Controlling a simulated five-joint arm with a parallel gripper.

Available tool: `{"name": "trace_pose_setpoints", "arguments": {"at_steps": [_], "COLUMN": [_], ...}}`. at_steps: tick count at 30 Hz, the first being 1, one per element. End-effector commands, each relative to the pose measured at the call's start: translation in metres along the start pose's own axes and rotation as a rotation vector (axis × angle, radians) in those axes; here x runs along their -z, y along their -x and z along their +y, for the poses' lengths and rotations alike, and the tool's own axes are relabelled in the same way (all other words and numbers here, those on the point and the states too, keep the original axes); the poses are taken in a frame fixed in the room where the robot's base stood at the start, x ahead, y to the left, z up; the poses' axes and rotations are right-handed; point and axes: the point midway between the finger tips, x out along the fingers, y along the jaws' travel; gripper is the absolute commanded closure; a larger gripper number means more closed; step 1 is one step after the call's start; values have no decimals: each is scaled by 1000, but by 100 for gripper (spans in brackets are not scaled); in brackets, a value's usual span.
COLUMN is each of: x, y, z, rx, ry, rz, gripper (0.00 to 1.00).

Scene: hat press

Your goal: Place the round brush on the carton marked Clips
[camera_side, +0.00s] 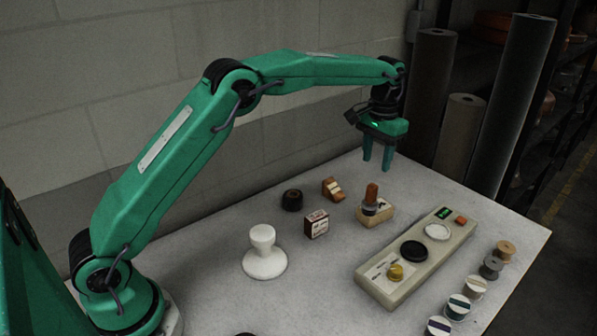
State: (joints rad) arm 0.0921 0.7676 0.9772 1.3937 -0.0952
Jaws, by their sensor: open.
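My gripper (377,160) is open and empty, its fingers pointing down above the back of the table. Below it, slightly left, stands what looks like the round brush (371,193), upright, with an orange-brown handle and a dark round lower part. It rests on or in a tan block-like base (378,218); I cannot tell whether this is a carton or a stand. A small dark red box with a white label (316,224) stands to the left, apart from the brush. Its print is too small to read, so I cannot confirm which thing is marked Clips.
A beige control panel (375,284) with discs and a yellow knob lies at right. Several spools (491,266) line the right edge. A white knob-shaped piece (264,257), a dark roll (292,200) and a small brown dispenser-like item (333,189) stand left. Tall rolls (428,95) rise behind.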

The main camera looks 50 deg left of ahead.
Motion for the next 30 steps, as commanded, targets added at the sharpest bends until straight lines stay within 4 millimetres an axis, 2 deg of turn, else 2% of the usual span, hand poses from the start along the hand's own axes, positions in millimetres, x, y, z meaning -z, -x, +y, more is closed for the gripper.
{"name": "trace_pose_setpoints", "arguments": {"at_steps": [6, 24, 30], "x": [0, 0, -7], "y": [13, 14, 24], "z": [0, 0, -2], "rx": [0, 0, -1], "ry": [0, 0, 0], "rz": [0, 0, 13], "gripper": [58, 58, 58]}}
